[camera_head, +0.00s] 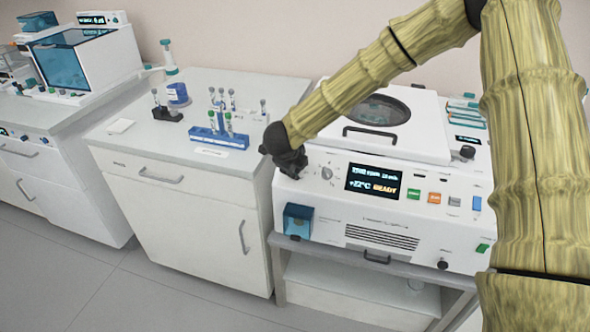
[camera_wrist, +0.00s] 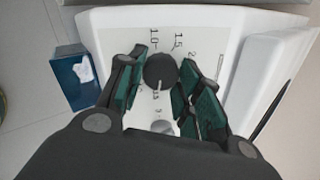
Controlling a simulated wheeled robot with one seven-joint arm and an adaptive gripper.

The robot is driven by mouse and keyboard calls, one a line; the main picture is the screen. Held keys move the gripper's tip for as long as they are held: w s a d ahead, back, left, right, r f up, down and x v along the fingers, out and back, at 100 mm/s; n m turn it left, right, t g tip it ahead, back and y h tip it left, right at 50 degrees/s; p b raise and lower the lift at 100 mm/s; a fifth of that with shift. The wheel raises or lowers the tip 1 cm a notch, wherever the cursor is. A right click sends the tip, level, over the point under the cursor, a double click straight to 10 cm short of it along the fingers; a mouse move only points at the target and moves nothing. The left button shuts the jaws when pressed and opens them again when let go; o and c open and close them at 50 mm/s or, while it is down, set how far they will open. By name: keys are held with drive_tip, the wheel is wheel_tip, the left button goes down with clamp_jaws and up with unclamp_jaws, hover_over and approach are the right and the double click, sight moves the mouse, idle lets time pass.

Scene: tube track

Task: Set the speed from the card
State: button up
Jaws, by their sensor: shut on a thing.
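The centrifuge (camera_head: 415,225) stands on the right, with a lit display (camera_head: 373,182) reading +22°C READY; its top line is too small to read surely. My gripper (camera_head: 289,163) is at the left end of the front panel. In the wrist view its green-padded fingers (camera_wrist: 160,85) are shut on a dark round dial (camera_wrist: 160,71), with a pale pointer line towards the bottom of the picture. Printed marks such as 1.0, 1.5 and 2 surround it. My gripper hides this dial in the head view. A small white card (camera_head: 211,152) lies before the blue tube rack (camera_head: 218,138); its text is unreadable.
A smaller knob (camera_head: 327,173) sits right of my gripper and shows in the wrist view (camera_wrist: 161,127). Coloured buttons (camera_head: 434,198) line the panel. A blue box (camera_head: 298,220) is fixed below. A white pad (camera_head: 120,126) lies on the left bench (camera_head: 150,140).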

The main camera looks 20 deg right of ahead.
drive_tip(key=shift+m, duration=0.3)
drive_tip(key=o, duration=1)
drive_tip(key=v, duration=1.2)
